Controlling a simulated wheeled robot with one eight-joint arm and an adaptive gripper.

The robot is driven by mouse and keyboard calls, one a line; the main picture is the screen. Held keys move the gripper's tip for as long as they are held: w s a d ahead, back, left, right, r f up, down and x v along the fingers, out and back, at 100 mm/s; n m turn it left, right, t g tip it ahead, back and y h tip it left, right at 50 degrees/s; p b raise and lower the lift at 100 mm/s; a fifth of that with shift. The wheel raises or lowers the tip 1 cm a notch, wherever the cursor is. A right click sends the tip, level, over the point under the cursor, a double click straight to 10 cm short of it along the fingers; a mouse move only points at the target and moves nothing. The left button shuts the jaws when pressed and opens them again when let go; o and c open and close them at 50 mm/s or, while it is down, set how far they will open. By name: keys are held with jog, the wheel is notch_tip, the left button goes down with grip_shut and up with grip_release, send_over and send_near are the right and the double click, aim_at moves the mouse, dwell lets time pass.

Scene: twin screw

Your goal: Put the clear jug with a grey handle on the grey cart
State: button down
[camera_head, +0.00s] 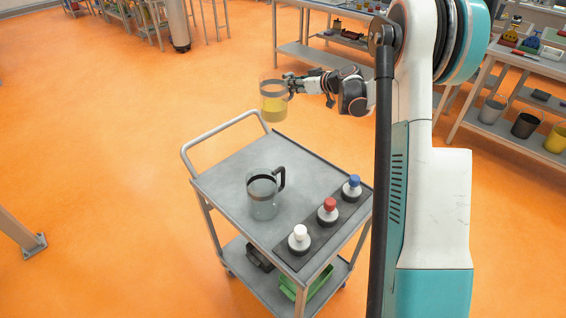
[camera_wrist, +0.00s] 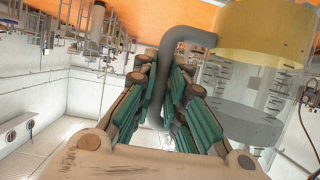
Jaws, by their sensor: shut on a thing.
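A clear jug with a grey band and yellow liquid inside (camera_head: 273,106) is held up beyond the far end of the grey cart. My gripper (camera_head: 291,84) is shut on its handle. In the wrist view my gripper's fingers (camera_wrist: 165,95) close around the grey handle (camera_wrist: 181,38), and the jug's clear body (camera_wrist: 240,105) is at the right. The grey cart (camera_head: 225,175) stands below and nearer, with a push handle at its far left end. A second clear jug with a black handle (camera_head: 262,195) stands upright on its top.
Three bottles with white (camera_head: 299,239), red (camera_head: 328,211) and blue caps (camera_head: 351,188) stand in a dark tray along the cart's right side. A green crate (camera_head: 308,286) is on the lower shelf. The cart top is bare at its far end and left. Shelves with containers stand at the right.

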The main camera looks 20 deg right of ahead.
notch_tip(320, 180, down, 19)
jog(key=b, duration=0.5)
jog(key=shift+f, duration=0.1)
jog(key=c, duration=1.6)
grip_release()
jog(key=shift+c, duration=0.2)
jog(key=shift+s+d+r, duration=0.1)
jog(key=shift+s+r, duration=0.1)
jog(key=p+v, duration=0.2)
jog(key=v, duration=0.9)
jog(key=shift+s+r, duration=0.2)
jog(key=shift+s, duration=0.1)
jog(key=shift+d, duration=0.1)
